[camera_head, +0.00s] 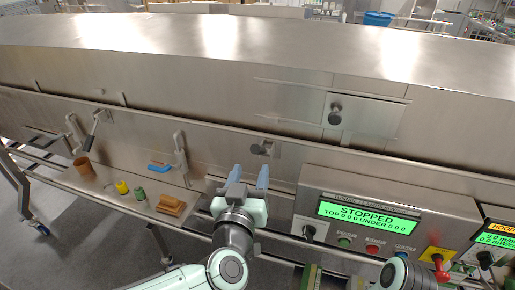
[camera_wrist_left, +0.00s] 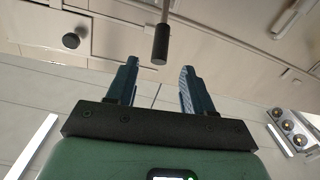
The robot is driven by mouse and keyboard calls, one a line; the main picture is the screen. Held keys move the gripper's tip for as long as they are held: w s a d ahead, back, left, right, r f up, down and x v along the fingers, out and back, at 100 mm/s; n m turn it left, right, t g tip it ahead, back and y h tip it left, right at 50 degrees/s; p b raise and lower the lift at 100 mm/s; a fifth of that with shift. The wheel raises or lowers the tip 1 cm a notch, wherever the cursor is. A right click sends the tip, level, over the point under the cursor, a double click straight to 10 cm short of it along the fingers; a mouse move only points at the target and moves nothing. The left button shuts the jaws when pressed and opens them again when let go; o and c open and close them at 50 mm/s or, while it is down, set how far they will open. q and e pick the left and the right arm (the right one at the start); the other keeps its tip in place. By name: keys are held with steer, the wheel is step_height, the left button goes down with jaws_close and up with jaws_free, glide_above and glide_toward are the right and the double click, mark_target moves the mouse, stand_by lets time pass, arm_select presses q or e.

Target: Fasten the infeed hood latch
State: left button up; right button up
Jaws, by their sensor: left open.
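A latch lever (camera_head: 262,148) stands out from the steel tunnel's front, on a small plate just beyond my left gripper (camera_head: 248,180). In the left wrist view its dark cylindrical grip (camera_wrist_left: 160,45) hangs on a thin rod, ahead of and between the fingertips. My left gripper (camera_wrist_left: 158,78) is open and empty, its blue fingers apart on either side of the lever's line and not around it. Another lever with a dark grip (camera_head: 93,130) is on the tunnel front at the far left. I cannot tell from labels which is the infeed latch.
A round knob (camera_head: 335,113) sits on a panel above right. A control box with a green STOPPED screen (camera_head: 367,217) stands right of my gripper. An upright handle (camera_head: 181,155) is to the left. A shelf holds a brown cup (camera_head: 83,167) and a brown block (camera_head: 171,205).

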mark_target(258, 150)
arm_select(q)
steer(key=w, duration=0.3)
steer(key=w+d+p, duration=0.1)
steer(key=w, duration=0.5)
steer(key=shift+d+p, duration=0.3)
steer(key=shift+d, duration=0.05)
arm_select(e)
steer(key=shift+w+r, duration=0.85)
steer(key=shift+r, duration=0.3)
